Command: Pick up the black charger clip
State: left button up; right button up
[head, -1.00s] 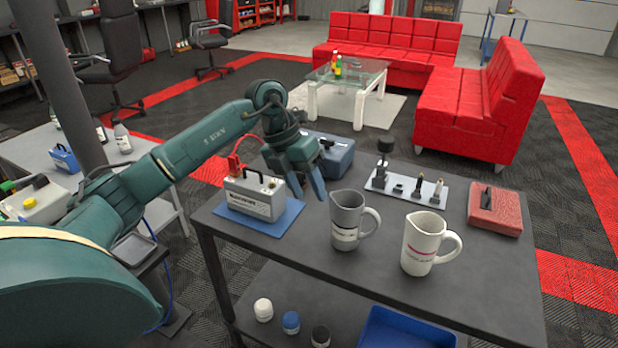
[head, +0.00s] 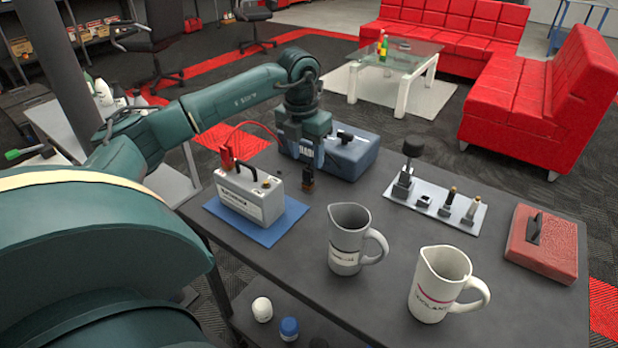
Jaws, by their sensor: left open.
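A small black clip (head: 308,179) stands on the dark table, right of the grey charger box (head: 250,195), which sits on a blue mat (head: 291,213). My left gripper (head: 305,157) is open and points down just above and behind the black clip. I cannot tell whether its fingers touch the clip. A red clip (head: 226,158) with a red cable is at the left end of the charger box. My right gripper is out of view.
A blue-grey case (head: 352,157) stands close behind my left gripper. A grey jug (head: 348,245) and a white jug (head: 440,285) stand in front. A light tray of small parts (head: 437,196) and a red block (head: 542,243) lie to the right.

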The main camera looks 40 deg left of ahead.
aim_at(308, 169)
pick_arm(q)
jog(key=shift+w+a+f, duration=0.1)
jog(key=shift+w+f, duration=0.05)
jog(key=shift+f, duration=0.85)
jog(key=shift+w+f, duration=0.2)
jog(key=shift+f, duration=0.85)
jog(key=shift+w+a+f, duration=0.1)
jog(key=shift+w+f, duration=0.05)
jog(key=shift+f, duration=0.85)
jog(key=shift+c, duration=0.3)
grip_shut()
